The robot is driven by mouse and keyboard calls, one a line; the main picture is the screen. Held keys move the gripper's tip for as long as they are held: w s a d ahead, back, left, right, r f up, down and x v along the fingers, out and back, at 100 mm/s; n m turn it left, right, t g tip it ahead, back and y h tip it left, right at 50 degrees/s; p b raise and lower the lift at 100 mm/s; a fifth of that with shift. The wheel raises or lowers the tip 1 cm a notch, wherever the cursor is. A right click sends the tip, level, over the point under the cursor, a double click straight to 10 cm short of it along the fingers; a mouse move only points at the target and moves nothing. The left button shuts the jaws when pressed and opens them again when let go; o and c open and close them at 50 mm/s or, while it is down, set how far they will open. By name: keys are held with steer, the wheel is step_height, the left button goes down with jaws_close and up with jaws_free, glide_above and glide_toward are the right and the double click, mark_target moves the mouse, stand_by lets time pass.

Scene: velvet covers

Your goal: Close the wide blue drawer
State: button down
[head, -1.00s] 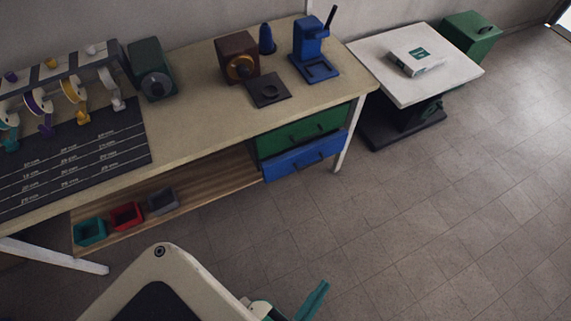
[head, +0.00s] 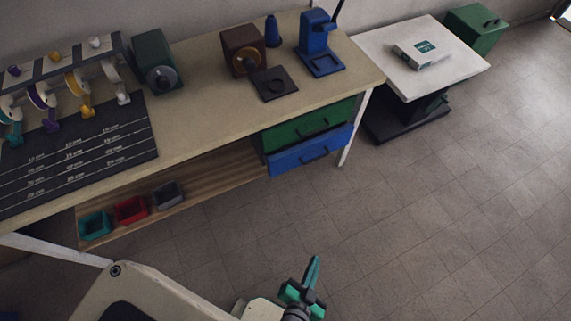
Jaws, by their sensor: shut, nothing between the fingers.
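The wide blue drawer (head: 290,160) is under the right end of the workbench, below a green drawer (head: 300,128). Its front has a dark bar handle (head: 314,157). The blue front seems to stand a little forward of the green one; how far is hard to tell. My gripper (head: 315,268), with green fingers, is at the bottom of the head view, over the floor, in front of and well apart from the drawer. It is shut and empty.
The workbench (head: 215,110) carries spools, machines and a blue press (head: 318,45). Small bins, one of them red (head: 131,210), sit on the lower shelf. A white-topped table (head: 440,75) stands right. The floor (head: 400,210) before the drawers is clear.

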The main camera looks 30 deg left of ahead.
steer(key=w+a+f+m+g+y, duration=0.2)
steer(key=w+a+f, duration=0.1)
steer(key=w+f, duration=0.5)
steer(key=m+g+y, duration=0.1)
steer(key=m+y, duration=0.1)
steer(key=y, duration=0.7)
glide_toward(284, 158)
steer(key=x, duration=0.4)
steer(key=shift+w+a+f, duration=0.15)
steer(key=shift+a+f, duration=0.05)
steer(key=shift+f, duration=0.25)
steer(key=shift+w+a, duration=0.45)
steer(key=shift+a, duration=0.15)
steer(key=shift+w, duration=0.1)
